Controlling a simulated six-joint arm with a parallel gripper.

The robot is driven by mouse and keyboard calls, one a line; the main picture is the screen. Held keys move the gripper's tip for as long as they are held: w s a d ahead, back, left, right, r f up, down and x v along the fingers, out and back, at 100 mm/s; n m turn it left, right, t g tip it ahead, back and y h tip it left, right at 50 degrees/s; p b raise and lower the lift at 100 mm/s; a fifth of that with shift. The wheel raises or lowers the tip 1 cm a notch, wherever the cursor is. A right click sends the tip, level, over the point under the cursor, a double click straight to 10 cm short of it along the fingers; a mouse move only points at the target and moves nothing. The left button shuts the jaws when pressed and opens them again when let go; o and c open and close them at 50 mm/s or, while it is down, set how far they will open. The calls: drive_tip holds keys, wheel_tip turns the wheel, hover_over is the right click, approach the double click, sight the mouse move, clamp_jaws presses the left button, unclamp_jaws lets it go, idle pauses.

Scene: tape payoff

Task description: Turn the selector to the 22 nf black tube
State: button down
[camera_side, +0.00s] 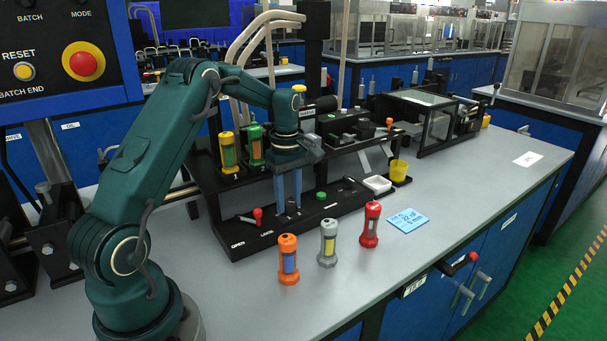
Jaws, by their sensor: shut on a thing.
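My gripper (288,207) points straight down at the black base panel (240,245), between a red-knobbed lever and a green button. Its blue-grey fingers are shut on a small dark part at the panel, which looks like the selector knob. The fingers hide most of it, so its pointing direction cannot be read. A blue card (407,220) on the bench reads 22 nF and 5 mm. I cannot clearly pick out a black tube. A yellow tube (229,152) and a green tube (255,144) stand upright in the rack behind my gripper.
Orange (288,259), grey (327,243) and red (370,225) tubes stand upright in front of the panel. The red-knobbed lever (257,216) and green button (321,196) flank my gripper. A white tray (377,184) and yellow cup (398,170) are to the right. The right bench is mostly clear.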

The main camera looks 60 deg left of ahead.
sight(289, 202)
drive_tip(key=n, duration=0.4)
drive_tip(key=shift+r+n, duration=0.1)
drive_tip(key=shift+n, duration=2.1)
drive_tip(key=c, duration=0.5)
unclamp_jaws()
drive_tip(key=shift+r, duration=2.55)
drive_tip(key=shift+d, duration=0.1)
